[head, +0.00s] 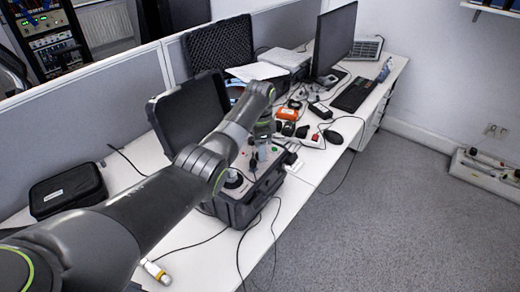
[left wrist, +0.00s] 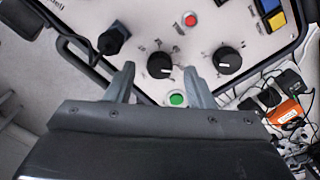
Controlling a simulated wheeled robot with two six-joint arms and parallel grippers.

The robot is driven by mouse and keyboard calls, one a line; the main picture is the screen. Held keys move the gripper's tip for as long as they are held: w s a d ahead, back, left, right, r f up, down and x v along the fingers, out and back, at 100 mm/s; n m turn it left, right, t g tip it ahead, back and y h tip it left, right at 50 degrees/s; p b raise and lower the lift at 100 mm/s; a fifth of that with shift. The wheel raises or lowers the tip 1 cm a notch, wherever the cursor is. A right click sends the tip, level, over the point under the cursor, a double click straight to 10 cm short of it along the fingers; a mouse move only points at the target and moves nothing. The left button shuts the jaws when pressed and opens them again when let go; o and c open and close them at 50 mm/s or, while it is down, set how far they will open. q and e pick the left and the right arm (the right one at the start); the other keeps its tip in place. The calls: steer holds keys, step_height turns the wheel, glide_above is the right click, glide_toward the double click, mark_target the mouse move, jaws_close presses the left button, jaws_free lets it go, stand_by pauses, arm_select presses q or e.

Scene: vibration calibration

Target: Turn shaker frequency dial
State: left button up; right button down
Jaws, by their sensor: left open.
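The shaker unit (head: 240,211) is an open black case with a light grey control panel (left wrist: 215,20) on the white desk. In the left wrist view its panel has two black dials with white pointer marks, a left dial (left wrist: 160,65) and a right dial (left wrist: 229,61). Their labels are too small to read, so I cannot tell which is frequency. My left gripper (left wrist: 159,69) is open, its fingers appearing either side of the left dial; I see no clear contact. In the head view the left gripper (head: 259,153) is over the panel. My right gripper is not in view.
A red button (left wrist: 190,19), a green button (left wrist: 177,98) and a black connector (left wrist: 113,39) surround the dials. A black pouch (head: 67,191) lies at left.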

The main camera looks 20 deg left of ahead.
arm_select(q)
steer(key=shift+f, duration=0.6)
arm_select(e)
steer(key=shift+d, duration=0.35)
arm_select(q)
steer(key=c, duration=1)
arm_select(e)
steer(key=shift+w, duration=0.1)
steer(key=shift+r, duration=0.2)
